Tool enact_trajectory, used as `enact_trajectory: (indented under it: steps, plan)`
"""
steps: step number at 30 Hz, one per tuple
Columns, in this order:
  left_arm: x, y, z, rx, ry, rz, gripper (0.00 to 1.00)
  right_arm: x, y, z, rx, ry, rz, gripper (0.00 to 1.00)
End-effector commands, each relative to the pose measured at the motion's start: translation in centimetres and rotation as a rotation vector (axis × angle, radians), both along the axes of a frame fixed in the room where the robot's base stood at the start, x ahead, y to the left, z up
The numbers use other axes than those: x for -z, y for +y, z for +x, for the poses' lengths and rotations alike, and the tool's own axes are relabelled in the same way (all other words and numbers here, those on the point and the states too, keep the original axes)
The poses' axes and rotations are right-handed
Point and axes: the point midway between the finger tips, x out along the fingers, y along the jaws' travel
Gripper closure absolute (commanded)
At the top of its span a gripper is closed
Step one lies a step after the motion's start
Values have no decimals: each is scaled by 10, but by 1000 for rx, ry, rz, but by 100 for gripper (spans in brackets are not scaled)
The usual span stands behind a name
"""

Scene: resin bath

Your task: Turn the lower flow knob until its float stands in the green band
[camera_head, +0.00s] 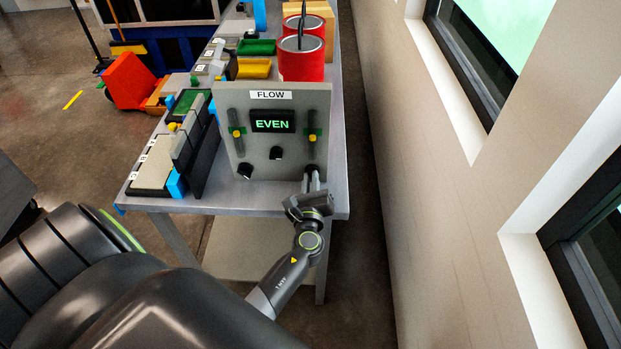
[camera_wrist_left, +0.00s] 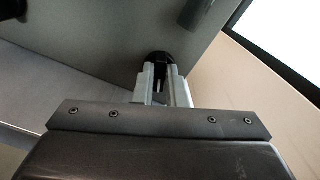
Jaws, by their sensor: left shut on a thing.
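A grey upright panel (camera_head: 260,100) labelled FLOW stands on the bench, with a dark display (camera_head: 272,121) reading EVEN in green. It has two vertical gauges. The left one has a yellow float (camera_head: 237,133) at its green band. The right one has a yellow float (camera_head: 312,138) at or slightly below the middle of its green band (camera_head: 318,131); it is too small to tell exactly. My left gripper (camera_head: 312,181) is shut on the black lower right knob (camera_head: 312,169). In the left wrist view the knob (camera_wrist_left: 158,57) sits between the fingertips (camera_wrist_left: 162,75).
Two other black knobs, one at the lower left (camera_head: 245,170) and one in the middle (camera_head: 277,153), are on the panel. Red cans (camera_head: 301,65) stand behind it. Dark upright plates (camera_head: 190,140) and trays lie to its left. A wall (camera_head: 400,150) runs along the right.

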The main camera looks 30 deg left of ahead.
Motion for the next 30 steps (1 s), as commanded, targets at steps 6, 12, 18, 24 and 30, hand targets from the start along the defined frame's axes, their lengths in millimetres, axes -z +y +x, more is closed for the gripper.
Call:
enact_trajectory:
  steps: [6,12,18,24,30]
  plan:
    - [-2,-1,1,1,84,138,100,-9,0,0,0,0,0,64]
    - [-2,-1,1,0,138,227,100,-12,-1,0,0,0,-1,64]
    - [-2,-2,1,0,166,275,100,-14,-2,0,-1,0,-2,64]
    - [-1,-1,1,0,176,291,100,-15,-2,0,-1,0,-3,64]
    - [-1,-1,1,0,176,292,100,-15,-2,0,-1,0,-3,64]
